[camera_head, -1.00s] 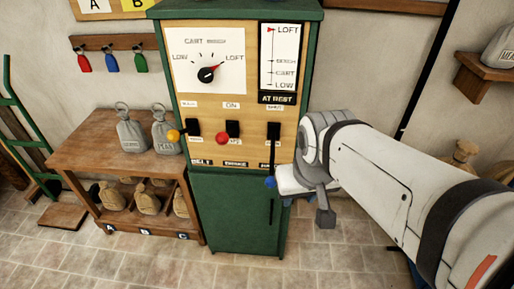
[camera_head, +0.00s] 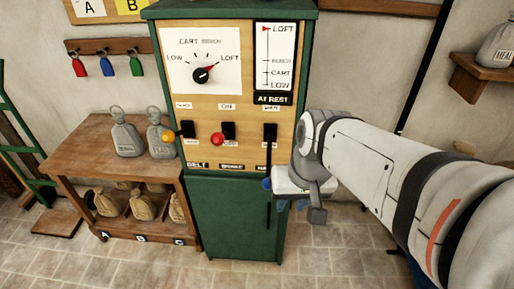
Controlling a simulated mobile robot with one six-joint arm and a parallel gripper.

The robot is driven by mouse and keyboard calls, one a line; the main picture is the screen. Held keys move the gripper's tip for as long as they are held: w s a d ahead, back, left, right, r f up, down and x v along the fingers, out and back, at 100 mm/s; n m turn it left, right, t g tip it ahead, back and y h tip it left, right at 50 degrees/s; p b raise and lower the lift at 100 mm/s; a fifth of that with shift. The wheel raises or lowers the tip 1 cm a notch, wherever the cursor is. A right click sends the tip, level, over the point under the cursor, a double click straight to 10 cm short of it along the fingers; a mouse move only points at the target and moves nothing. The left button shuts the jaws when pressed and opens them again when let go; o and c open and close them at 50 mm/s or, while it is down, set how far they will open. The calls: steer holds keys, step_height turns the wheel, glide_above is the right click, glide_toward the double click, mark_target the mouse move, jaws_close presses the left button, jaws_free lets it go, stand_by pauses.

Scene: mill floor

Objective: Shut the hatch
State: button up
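No hatch itself can be made out. The green control cabinet (camera_head: 235,215) has three levers on its wooden panel. The right lever (camera_head: 269,157) hangs down and ends in a blue knob (camera_head: 267,184); its small labels are too blurred to read surely. The other levers end in a yellow knob (camera_head: 168,137) and a red knob (camera_head: 217,139). My gripper (camera_head: 294,204) is just right of the blue knob, in front of the cabinet's right edge. Its fingers are mostly hidden behind its body, so contact with the knob and the finger opening are unclear.
A dial (camera_head: 203,73) points toward LOFT. The gauge (camera_head: 275,58) has a red marker at LOFT and reads AT REST. A wooden bench (camera_head: 85,150) with grey and brown sacks stands left of the cabinet. A wall shelf (camera_head: 482,75) is at right. Floor in front is open.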

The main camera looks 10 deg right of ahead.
steer(key=w+f+m+y+b, duration=0.1)
steer(key=f+b, duration=0.1)
steer(key=w+f+m+y+b, duration=0.1)
steer(key=f+b, duration=0.1)
steer(key=f, duration=0.1)
steer(key=w+a+f+m+g+y+b, duration=0.1)
steer(key=f+b, duration=0.1)
steer(key=f, duration=0.1)
steer(key=shift+w, duration=0.15)
steer(key=c, duration=0.4)
steer(key=w+f+m+y+b, duration=0.1)
steer(key=b, duration=0.1)
steer(key=w+f+y+b, duration=0.1)
steer(key=w+f+b, duration=0.1)
steer(key=w+d+f+m+y+b, duration=0.1)
steer(key=w+y+b, duration=0.1)
steer(key=shift+f+m+t, duration=0.3)
steer(key=shift+t, duration=0.1)
jaws_close()
steer(key=w+d+f+m+t+y+b, duration=0.2)
steer(key=w+d+f+t+b, duration=0.1)
steer(key=w+d+t+b, duration=0.1)
steer(key=w+d+f+m+t+y+b, duration=0.2)
steer(key=w+d+f+m+t+b, duration=0.1)
steer(key=w+d+b, duration=0.4)
steer(key=shift+w+d+m+t, duration=0.15)
steer(key=shift+d+m+t, duration=0.2)
steer(key=shift+d, duration=0.3)
